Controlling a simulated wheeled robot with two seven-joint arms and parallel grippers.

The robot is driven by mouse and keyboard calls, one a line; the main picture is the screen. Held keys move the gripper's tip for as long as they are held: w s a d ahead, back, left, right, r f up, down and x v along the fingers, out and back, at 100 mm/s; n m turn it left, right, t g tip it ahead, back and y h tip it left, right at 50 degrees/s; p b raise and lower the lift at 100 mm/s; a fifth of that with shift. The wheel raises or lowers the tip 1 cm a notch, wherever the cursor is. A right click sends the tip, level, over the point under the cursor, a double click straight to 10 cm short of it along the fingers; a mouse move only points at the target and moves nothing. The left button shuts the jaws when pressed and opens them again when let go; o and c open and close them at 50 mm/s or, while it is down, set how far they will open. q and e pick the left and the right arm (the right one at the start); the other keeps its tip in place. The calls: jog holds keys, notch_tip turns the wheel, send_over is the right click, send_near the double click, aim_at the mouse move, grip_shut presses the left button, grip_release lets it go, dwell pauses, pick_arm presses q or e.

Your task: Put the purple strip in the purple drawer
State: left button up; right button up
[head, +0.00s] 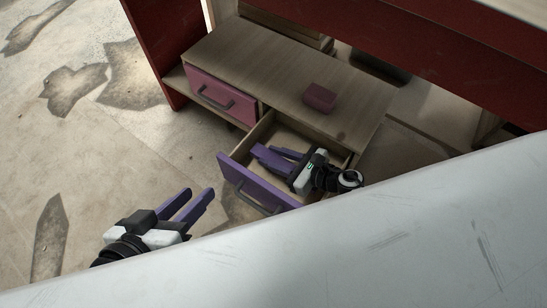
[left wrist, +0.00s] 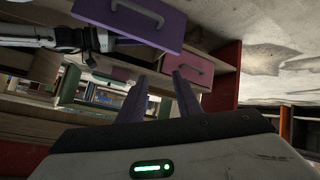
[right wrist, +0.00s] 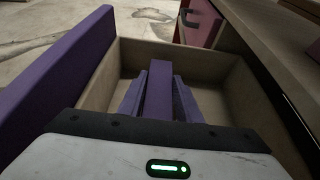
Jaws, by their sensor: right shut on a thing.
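The purple drawer (head: 240,180) is pulled open in the head view. Its front panel also shows in the left wrist view (left wrist: 150,20) and at the left in the right wrist view (right wrist: 55,90). My right gripper (head: 275,157) is inside the outline of the open drawer, shut on the purple strip (right wrist: 158,88). The strip sticks out between the two purple fingers, over the drawer's pale interior. Whether it touches the drawer bottom, I cannot tell. My left gripper (head: 186,205) is open and empty, left of the drawer and apart from it.
A closed pink drawer (head: 215,90) sits beside the purple one in the wooden cabinet. A dark pink block (head: 319,97) lies on the cabinet top (head: 265,65). A large pale surface (head: 420,240) fills the lower right of the head view. Floor at the left is clear.

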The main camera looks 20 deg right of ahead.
jog(key=shift+f, duration=0.2)
jog(key=shift+f+b, duration=0.45)
jog(key=shift+b, duration=0.3)
pick_arm(q)
jog(key=shift+d+r+h, duration=0.3)
jog(key=shift+r, duration=0.25)
pick_arm(e)
jog(key=o, duration=1.1)
jog(key=shift+r, duration=0.1)
jog(key=shift+r+p, duration=0.6)
jog(key=shift+p, duration=0.15)
jog(key=shift+s+d+r+p, duration=0.25)
jog(key=shift+s+d+p, duration=0.05)
jog(key=shift+s+p, duration=0.1)
jog(key=p+v, duration=0.2)
jog(key=v, duration=0.9)
pick_arm(q)
jog(key=shift+g+y, duration=0.6)
jog(key=shift+y, duration=0.3)
jog(key=f, duration=0.1)
jog(key=a+f, duration=0.2)
jog(key=shift+s+a+f, duration=0.15)
jog(key=shift+s+f, duration=0.1)
jog(key=shift+f, duration=0.05)
